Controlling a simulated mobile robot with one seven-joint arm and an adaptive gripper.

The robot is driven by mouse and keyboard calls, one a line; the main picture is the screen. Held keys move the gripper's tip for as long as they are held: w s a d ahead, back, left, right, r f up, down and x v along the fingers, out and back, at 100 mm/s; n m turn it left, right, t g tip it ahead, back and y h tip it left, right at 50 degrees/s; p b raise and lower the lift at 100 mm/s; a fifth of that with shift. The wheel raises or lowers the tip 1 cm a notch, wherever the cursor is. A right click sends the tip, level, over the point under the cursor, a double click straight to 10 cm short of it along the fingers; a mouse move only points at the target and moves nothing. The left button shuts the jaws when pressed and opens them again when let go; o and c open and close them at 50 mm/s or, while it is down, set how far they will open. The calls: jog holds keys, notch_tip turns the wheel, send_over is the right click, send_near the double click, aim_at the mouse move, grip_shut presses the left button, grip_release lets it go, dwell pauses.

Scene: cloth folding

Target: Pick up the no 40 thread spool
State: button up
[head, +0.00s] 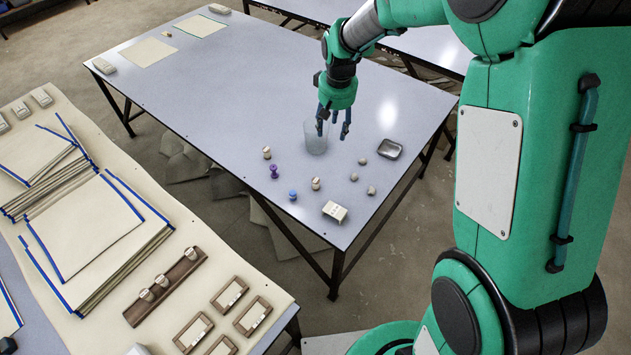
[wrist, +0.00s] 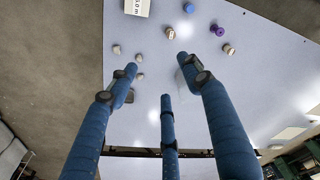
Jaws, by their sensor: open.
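Small spools stand on the grey table, and I cannot read a number on any of them. One pale spool with a brown part (head: 316,184) is near the front edge; it also shows in the wrist view (wrist: 171,33). Another pale spool (head: 267,152) is farther left and shows at the right in the wrist view (wrist: 229,49). A purple spool (head: 274,171) and a blue item (head: 293,195) stand near them. My gripper (head: 334,122) is open and empty above the table, beyond the spools in the head view. Its three blue fingers (wrist: 158,75) are spread in the wrist view.
A clear cup (head: 316,144) stands close beside my fingers. The table's middle left (head: 220,90) is clear.

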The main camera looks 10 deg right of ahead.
jog(key=w+a+f, duration=0.2)
jog(key=w+f, duration=0.3)
jog(key=f, duration=0.5)
jog(key=n+g+p, duration=0.1)
jog(key=g, duration=0.1)
send_over(316, 180)
notch_tip(316, 180, down, 12)
jog(key=shift+w+f, duration=0.15)
jog(key=shift+f, duration=0.1)
jog(key=shift+f+b, duration=0.3)
jog(key=shift+f, duration=3.95)
jog(key=shift+f, duration=0.15)
jog(key=shift+f, duration=2.5)
jog(key=shift+c, duration=0.5)
